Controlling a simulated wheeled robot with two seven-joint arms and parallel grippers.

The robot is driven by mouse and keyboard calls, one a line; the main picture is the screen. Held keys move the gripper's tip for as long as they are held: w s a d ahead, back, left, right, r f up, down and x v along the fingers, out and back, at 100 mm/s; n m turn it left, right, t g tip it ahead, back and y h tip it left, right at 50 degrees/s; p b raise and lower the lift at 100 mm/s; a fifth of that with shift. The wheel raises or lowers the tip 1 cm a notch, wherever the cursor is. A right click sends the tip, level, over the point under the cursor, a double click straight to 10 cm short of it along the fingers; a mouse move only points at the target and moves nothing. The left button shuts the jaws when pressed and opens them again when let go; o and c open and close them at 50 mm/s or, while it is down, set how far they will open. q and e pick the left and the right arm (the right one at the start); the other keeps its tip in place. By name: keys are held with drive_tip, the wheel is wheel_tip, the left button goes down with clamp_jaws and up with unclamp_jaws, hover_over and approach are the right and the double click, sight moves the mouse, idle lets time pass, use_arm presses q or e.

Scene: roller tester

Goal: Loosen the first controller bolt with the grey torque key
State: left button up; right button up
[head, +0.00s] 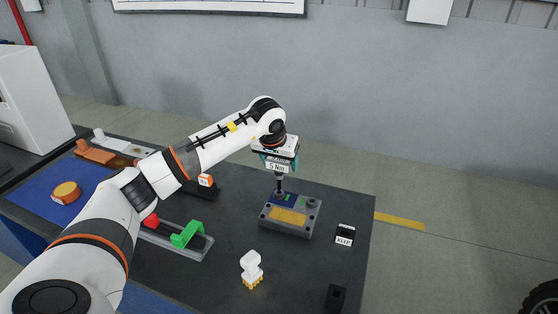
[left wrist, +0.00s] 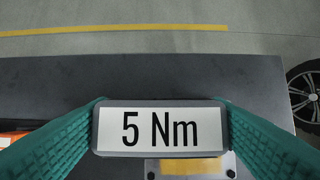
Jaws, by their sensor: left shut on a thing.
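My left gripper (head: 278,158) is shut on the grey torque key (head: 280,182), which has a "5 Nm" label. The label fills the middle of the left wrist view (left wrist: 160,128), between the two teal fingers. The key hangs upright with its dark shaft down. Its tip is at the back left corner of the grey controller (head: 289,225), which has a yellow plate and a blue patch. The bolt under the tip is hidden, and I cannot tell whether the tip sits on it. My right gripper is not in view.
A white piece with yellow prongs (head: 251,268) stands in front. A tray with a green part (head: 187,235) and a red knob (head: 151,220) lies left. An orange disc (head: 66,192) lies on a blue mat (head: 92,178).

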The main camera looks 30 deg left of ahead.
use_arm(q)
drive_tip(key=shift+f, duration=0.2)
drive_tip(key=shift+f+b, duration=0.75)
drive_tip(key=shift+f, duration=0.1)
drive_tip(key=shift+f, duration=0.1)
idle(0.4)
drive_tip(key=n+y, duration=0.1)
drive_tip(key=n, duration=0.2)
drive_tip(key=shift+p, duration=0.35)
drive_tip(key=shift+n+g+y, duration=0.3)
drive_tip(key=shift+n+y, duration=0.1)
drive_tip(key=shift+n, duration=0.2)
drive_tip(key=shift+f+n, duration=0.1)
drive_tip(key=shift+n, duration=0.4)
drive_tip(key=shift+s, duration=0.1)
